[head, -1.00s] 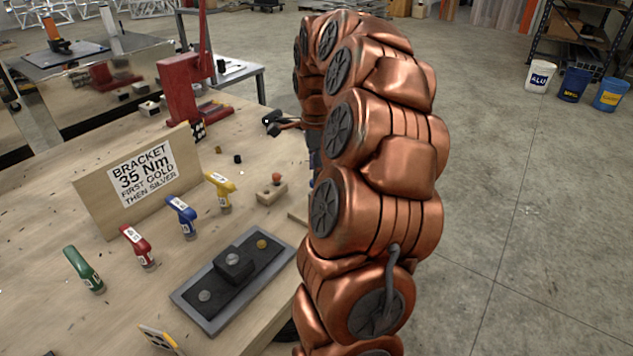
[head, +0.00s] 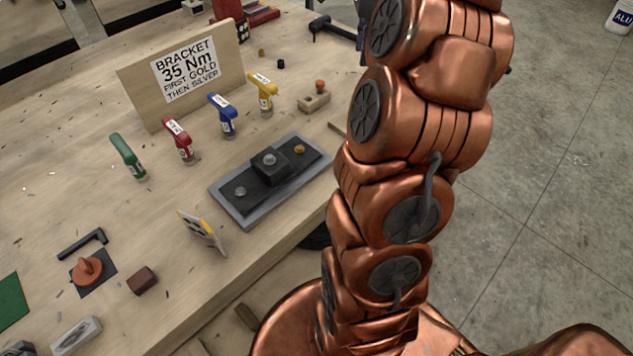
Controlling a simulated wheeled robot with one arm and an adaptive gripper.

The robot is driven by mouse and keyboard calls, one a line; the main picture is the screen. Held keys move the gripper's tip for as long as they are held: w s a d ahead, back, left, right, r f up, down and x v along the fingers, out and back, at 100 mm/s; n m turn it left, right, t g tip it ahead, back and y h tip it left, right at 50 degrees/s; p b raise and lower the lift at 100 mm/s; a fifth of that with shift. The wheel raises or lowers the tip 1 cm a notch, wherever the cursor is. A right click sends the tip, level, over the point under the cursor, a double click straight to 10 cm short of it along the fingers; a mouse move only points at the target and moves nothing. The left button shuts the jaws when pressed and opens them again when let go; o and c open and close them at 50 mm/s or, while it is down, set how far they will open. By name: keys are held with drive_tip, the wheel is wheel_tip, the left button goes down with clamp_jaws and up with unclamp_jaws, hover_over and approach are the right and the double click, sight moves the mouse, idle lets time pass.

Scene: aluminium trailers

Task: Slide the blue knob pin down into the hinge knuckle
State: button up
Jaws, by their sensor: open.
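My copper arm rises through the right middle of the head view and runs out at the top edge. I cannot make out my gripper or its fingers; the arm's far end is cut off or hidden behind its own links. I cannot make out a blue knob pin or a hinge knuckle either. The clearly blue thing on the bench is a blue-handled tool (head: 223,115), standing upright between a red one (head: 179,141) and a yellow one (head: 263,94).
A grey tray (head: 235,215) with a dark bracket lies left of my arm. A wooden block with an orange knob (head: 314,99) and a dark T-shaped thing (head: 322,25) lie farther back. A sign board (head: 195,75) stands behind the tools. An orange knob piece (head: 88,270) is front left.

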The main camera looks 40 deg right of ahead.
drive_tip(key=s+a+f+n, duration=0.2)
drive_tip(key=a+n, duration=0.5)
drive_tip(key=a, duration=0.4)
drive_tip(key=s+a+f+n, duration=0.1)
drive_tip(key=s+a+n, duration=0.2)
drive_tip(key=a+n, duration=0.6)
drive_tip(key=s+a+f+n+g, duration=0.1)
drive_tip(key=s+a+f+n, duration=0.3)
drive_tip(key=s+a, duration=0.2)
drive_tip(key=s+a+f+n, duration=0.5)
drive_tip(key=s+a, duration=0.1)
drive_tip(key=s, duration=0.4)
drive_tip(key=shift+a+n+g, duration=0.3)
drive_tip(key=shift+a+g, duration=0.1)
drive_tip(key=shift+d+r, duration=0.1)
